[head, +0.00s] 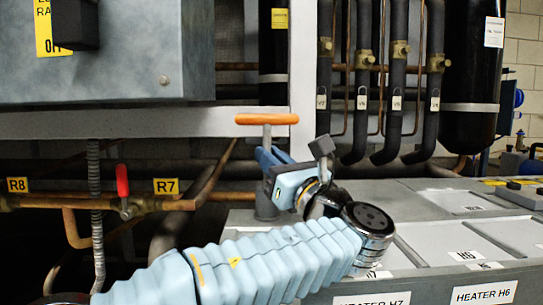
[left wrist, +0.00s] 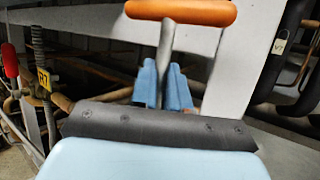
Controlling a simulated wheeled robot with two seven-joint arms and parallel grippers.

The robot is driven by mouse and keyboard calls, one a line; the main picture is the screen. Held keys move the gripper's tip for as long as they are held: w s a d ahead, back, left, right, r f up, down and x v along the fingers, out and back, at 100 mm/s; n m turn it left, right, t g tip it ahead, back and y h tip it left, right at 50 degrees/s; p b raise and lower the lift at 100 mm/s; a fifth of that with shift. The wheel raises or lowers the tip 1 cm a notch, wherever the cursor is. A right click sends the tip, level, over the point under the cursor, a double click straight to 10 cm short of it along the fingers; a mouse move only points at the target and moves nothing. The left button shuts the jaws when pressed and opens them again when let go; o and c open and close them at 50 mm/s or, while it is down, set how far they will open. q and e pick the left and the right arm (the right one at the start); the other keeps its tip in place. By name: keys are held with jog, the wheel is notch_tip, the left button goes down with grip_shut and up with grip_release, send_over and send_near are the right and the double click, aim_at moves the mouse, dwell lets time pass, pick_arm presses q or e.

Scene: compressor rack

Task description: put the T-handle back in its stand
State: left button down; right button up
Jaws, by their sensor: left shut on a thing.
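The T-handle (head: 267,119) has an orange crossbar on a grey shaft and is held upright. It also shows in the left wrist view (left wrist: 180,12), with the crossbar at the top. My left gripper (head: 268,158) is shut on the shaft below the crossbar. In the left wrist view, its blue fingers (left wrist: 164,88) are on either side of the shaft. A short grey upright cylinder (head: 266,207), which looks like the stand, is directly below the gripper on the cabinet top. The shaft's lower end is hidden by the gripper, so I cannot tell whether it is inside the cylinder. My right gripper is not in view.
Heater cabinets (head: 430,279) with grey tops extend to the right. Black vertical pipes (head: 362,100) with brass fittings stand behind. Copper pipes with a red-handled valve (head: 122,181) are at the left. A grey box (head: 130,65) hangs at the upper left.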

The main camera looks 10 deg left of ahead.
pick_arm(q)
jog(key=shift+f, duration=0.4)
